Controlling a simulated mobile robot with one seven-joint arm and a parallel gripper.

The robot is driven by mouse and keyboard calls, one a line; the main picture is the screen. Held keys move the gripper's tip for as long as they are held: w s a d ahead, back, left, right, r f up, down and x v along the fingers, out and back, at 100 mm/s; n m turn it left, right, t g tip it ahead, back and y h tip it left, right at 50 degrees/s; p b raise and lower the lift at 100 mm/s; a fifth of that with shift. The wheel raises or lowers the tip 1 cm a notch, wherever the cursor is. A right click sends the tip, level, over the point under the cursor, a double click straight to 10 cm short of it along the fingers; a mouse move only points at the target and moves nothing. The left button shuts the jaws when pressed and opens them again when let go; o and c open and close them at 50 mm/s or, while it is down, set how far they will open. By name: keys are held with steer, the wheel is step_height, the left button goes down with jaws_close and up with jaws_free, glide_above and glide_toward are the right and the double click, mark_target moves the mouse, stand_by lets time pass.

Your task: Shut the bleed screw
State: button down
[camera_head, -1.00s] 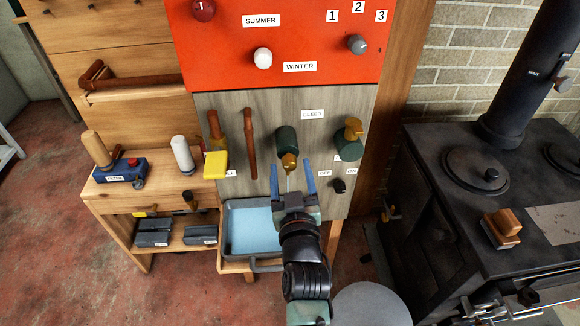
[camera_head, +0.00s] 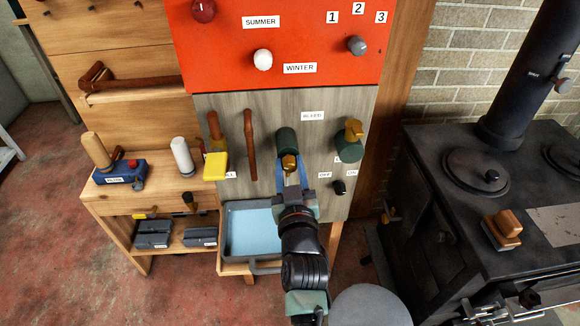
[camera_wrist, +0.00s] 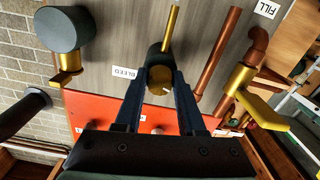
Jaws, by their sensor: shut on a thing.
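The bleed screw (camera_head: 289,162) is a brass-coloured knob on the front of a dark green cylinder (camera_head: 286,139), below the BLEED label (camera_head: 312,115) on the grey wood panel. In the wrist view the brass screw (camera_wrist: 158,82) shows a pale mark on its face. My gripper (camera_head: 290,172) has come up to it from below and in front. In the wrist view its two dark fingers (camera_wrist: 158,90) stand on either side of the screw and are shut on it. The finger contacts are partly hidden in the head view.
A second green fitting with a brass handle (camera_head: 353,130) is to the right. Copper pipes (camera_head: 250,145) and a yellow-handled valve (camera_head: 216,165) are to the left. A small black OFF/ON knob (camera_head: 339,187) sits close at lower right. A blue-lined tray (camera_head: 232,250) is below.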

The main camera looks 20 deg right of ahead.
steer(key=shift+m, duration=0.3)
steer(key=m+p, duration=0.1)
steer(key=m, duration=0.5)
steer(key=m+p, duration=0.1)
steer(key=m, duration=0.3)
steer(key=shift+m, duration=0.4)
steer(key=shift+m+p, duration=0.35)
steer(key=shift+m, duration=1.15)
steer(key=c, duration=0.5)
jaws_free()
steer(key=shift+s, duration=0.1)
